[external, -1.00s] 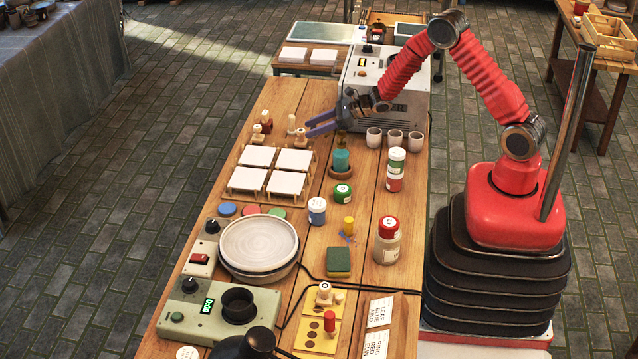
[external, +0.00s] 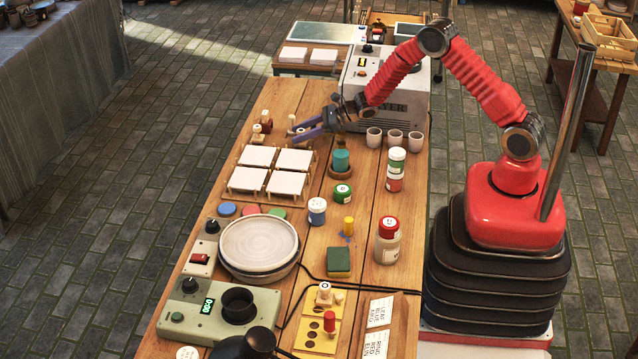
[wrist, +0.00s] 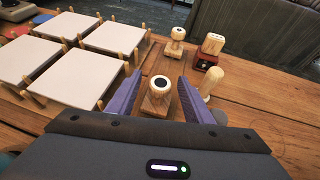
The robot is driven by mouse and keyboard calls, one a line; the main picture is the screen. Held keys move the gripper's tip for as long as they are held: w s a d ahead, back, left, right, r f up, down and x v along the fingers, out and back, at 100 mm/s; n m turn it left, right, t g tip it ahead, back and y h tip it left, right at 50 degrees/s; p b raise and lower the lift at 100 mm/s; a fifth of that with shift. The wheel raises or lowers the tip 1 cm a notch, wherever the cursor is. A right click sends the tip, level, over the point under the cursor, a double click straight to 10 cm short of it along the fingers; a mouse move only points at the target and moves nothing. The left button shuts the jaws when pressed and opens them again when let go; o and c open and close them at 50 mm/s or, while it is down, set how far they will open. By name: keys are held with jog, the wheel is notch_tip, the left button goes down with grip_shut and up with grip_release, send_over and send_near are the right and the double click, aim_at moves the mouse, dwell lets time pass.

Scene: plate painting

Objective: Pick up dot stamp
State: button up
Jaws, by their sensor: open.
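A wooden stamp with a black dot on its knob (wrist: 160,83) stands upright between my fingers in the wrist view. In the external view it is small and partly hidden by the fingers. My gripper (external: 300,130) is open, its purple fingers low over the far part of the table. In the wrist view one finger is on each side of the stamp, with a gap visible around the knob. Another wooden stamp (wrist: 177,35) stands farther off; its top mark is too small to read surely. A stamp with a dark red base (wrist: 211,45) stands beside it.
A plain wooden peg (wrist: 211,78) stands close to the right finger. White tiles on a wooden rack (external: 256,156) lie close to the left finger. A teal pot (external: 341,160), small cups (external: 374,137) and a grey machine (external: 400,105) are nearby.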

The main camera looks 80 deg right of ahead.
aim_at(301, 130)
jog(key=shift+c, duration=0.3)
jog(key=c, duration=1.1)
jog(key=shift+o, duration=0.2)
jog(key=shift+r, duration=5)
